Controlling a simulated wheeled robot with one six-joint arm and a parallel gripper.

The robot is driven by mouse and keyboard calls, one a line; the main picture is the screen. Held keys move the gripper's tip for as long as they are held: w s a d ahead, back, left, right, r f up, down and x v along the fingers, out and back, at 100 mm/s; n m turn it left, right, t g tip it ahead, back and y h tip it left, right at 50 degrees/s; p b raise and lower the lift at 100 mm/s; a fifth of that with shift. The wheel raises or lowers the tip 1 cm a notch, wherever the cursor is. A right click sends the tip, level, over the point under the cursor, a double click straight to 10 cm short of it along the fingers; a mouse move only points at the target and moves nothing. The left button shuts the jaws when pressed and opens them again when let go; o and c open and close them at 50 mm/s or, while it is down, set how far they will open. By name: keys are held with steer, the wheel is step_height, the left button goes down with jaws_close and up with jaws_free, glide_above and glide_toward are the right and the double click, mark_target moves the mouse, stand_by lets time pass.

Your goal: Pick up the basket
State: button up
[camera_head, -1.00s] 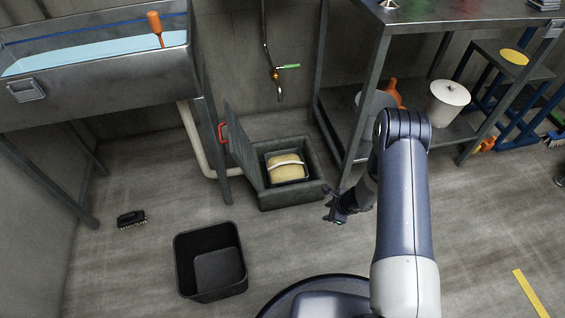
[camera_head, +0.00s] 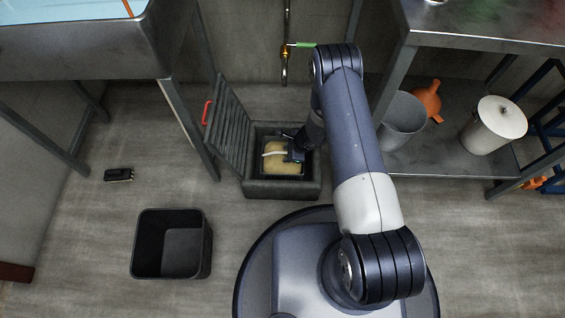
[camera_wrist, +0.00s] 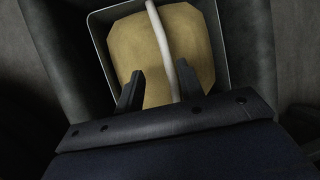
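The basket (camera_head: 272,153) is a small box with a pale handle over tan contents. It sits inside the dark grey floor box (camera_head: 258,188), whose slatted lid (camera_head: 230,125) stands open on the left. My gripper (camera_head: 296,153) is down at the right part of the basket in the head view. In the wrist view, the basket's handle (camera_wrist: 160,35) runs lengthwise over the tan contents. My gripper (camera_wrist: 160,70) is open there, with one finger on each side of the handle; the right finger is close to it. Contact cannot be told.
An empty black bin (camera_head: 172,245) stands on the floor at lower left, with a brush (camera_head: 118,175) behind it. A metal sink (camera_head: 85,45) is at upper left. A steel shelf (camera_head: 440,160) with a white lidded pot (camera_head: 497,122) stands at right. A tap (camera_head: 286,50) hangs above.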

mark_target(284, 153)
steer(key=b+x, duration=0.1)
steer(key=x, duration=0.2)
steer(key=w+b+x, duration=0.1)
steer(key=x, duration=0.2)
steer(key=shift+r, duration=0.1)
steer(key=shift+c, duration=0.5)
jaws_close()
